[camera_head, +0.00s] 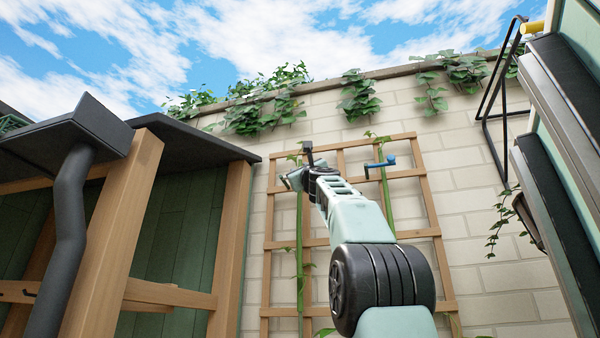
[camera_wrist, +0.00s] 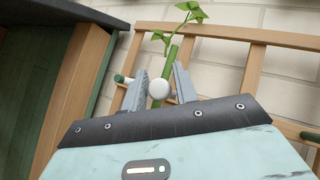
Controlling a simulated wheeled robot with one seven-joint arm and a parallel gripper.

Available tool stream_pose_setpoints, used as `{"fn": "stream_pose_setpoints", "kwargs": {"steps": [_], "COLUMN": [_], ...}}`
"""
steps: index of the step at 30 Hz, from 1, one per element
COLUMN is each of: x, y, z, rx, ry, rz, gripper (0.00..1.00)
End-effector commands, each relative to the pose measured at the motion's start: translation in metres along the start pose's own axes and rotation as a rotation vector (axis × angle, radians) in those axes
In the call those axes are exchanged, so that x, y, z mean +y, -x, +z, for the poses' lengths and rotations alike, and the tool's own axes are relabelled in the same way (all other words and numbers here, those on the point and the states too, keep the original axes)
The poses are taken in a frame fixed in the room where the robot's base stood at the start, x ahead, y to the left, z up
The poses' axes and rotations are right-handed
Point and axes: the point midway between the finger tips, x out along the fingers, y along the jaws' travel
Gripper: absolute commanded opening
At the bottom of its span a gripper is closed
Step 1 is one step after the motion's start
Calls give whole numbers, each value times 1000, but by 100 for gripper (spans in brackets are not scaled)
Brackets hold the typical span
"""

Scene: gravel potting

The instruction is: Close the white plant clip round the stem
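The white plant clip (camera_wrist: 159,89) shows in the wrist view as a round white piece at the green stem (camera_wrist: 171,56), between my fingers. My gripper (camera_wrist: 160,72) has its two grey fingers apart, one on each side of the clip and stem. I cannot tell whether the fingers touch the clip, or how far the clip's jaws are closed. The stem rises past the fingertips to a few leaves. In the head view my gripper (camera_head: 294,178) is at the trellis by the left stem (camera_head: 306,215), and the white clip cannot be made out.
The wooden trellis (camera_head: 421,190) stands against a pale brick wall (camera_head: 480,220). A blue piece (camera_head: 380,165) sits at another stem to the right. A wooden shelter (camera_head: 232,235) with a dark roof stands left. A dark frame and panels are at far right.

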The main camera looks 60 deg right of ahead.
Motion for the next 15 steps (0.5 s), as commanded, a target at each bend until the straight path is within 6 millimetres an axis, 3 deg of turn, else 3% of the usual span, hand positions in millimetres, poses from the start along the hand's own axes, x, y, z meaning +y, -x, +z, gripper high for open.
{"fn": "stream_pose_setpoints", "kwargs": {"steps": [15], "x": [3], "y": [103], "z": [-4], "rx": [-1], "ry": [0], "rz": [-1], "gripper": [29]}}
